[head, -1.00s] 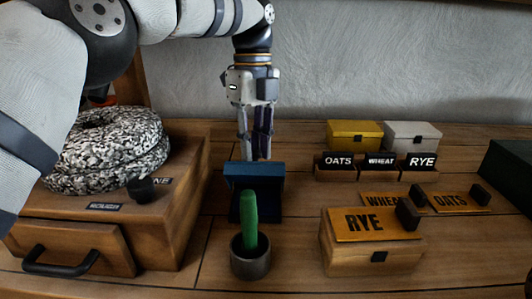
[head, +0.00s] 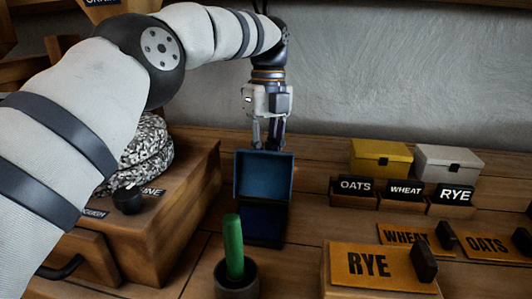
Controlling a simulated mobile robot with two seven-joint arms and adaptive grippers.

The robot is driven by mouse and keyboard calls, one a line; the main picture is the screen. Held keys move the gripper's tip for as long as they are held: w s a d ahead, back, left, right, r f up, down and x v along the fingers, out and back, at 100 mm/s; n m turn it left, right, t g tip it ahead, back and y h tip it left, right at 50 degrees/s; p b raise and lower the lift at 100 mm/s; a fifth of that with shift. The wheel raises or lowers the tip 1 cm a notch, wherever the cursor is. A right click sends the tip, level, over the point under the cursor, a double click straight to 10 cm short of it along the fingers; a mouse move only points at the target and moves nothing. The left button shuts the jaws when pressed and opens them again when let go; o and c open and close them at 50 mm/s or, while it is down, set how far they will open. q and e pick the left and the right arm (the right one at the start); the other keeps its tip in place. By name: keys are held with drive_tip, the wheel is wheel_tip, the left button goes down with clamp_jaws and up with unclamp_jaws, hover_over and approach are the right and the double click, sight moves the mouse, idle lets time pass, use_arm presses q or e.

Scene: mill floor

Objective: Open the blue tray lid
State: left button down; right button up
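The blue tray (head: 264,238) stands on the wooden bench near the middle of the head view. Its lid (head: 264,176) is raised, standing up at the back with its lighter blue inner face showing. My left gripper (head: 267,146) points down at the lid's top edge, from behind it. Its two fingers are apart with a gap between them. Their tips are partly hidden by the lid, so contact is unclear. My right gripper is not in view.
A dark cup (head: 237,280) with a green rod (head: 233,246) stands close in front of the tray. A wooden mill (head: 185,205) is on the left. A RYE box (head: 375,265), label holders (head: 403,189), and yellow (head: 381,160) and white (head: 447,163) boxes are on the right.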

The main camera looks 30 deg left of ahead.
use_arm(q)
drive_tip(key=shift+w+d+f, duration=0.2)
drive_tip(key=shift+f, duration=0.1)
idle(0.4)
drive_tip(key=c, duration=1.6)
unclamp_jaws()
drive_tip(key=shift+o, duration=0.7)
drive_tip(key=shift+w+d, duration=0.15)
drive_tip(key=shift+w, duration=0.1)
drive_tip(key=shift+s+a+r, duration=0.15)
drive_tip(key=shift+a+r, duration=0.05)
drive_tip(key=shift+r, duration=0.05)
